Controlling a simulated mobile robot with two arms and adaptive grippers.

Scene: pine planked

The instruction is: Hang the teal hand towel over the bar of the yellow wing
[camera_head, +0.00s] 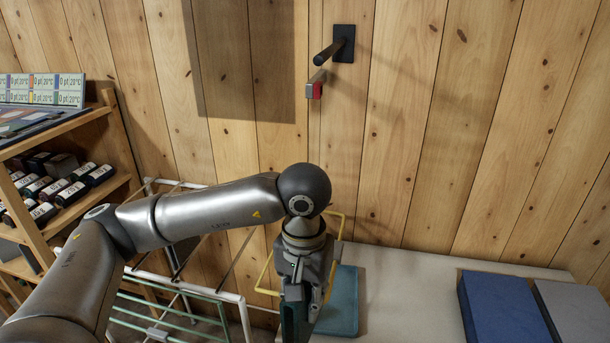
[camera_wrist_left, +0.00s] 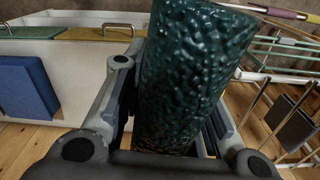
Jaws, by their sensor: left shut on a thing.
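My left gripper (camera_head: 299,298) points down at the bottom middle of the head view, shut on the teal hand towel (camera_head: 291,326). In the left wrist view the towel (camera_wrist_left: 193,65) is a dark teal, bumpy-textured piece rising between the gripper's fingers (camera_wrist_left: 172,125). Its lower end is cut off in the head view. The yellow wing (camera_head: 265,271) is a thin yellow frame on the drying rack, just behind and left of the gripper, partly hidden by my arm. The towel appears apart from its bar. My right gripper is not in view.
A flat teal piece (camera_head: 342,303) lies on the white counter (camera_head: 400,285) beside the gripper. Blue (camera_head: 500,308) and grey (camera_head: 575,312) blocks stand at right. The white rack with green bars (camera_head: 165,318) is at lower left. A shelf with bottles (camera_head: 65,190) is further left; a black wall peg (camera_head: 335,48) is above.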

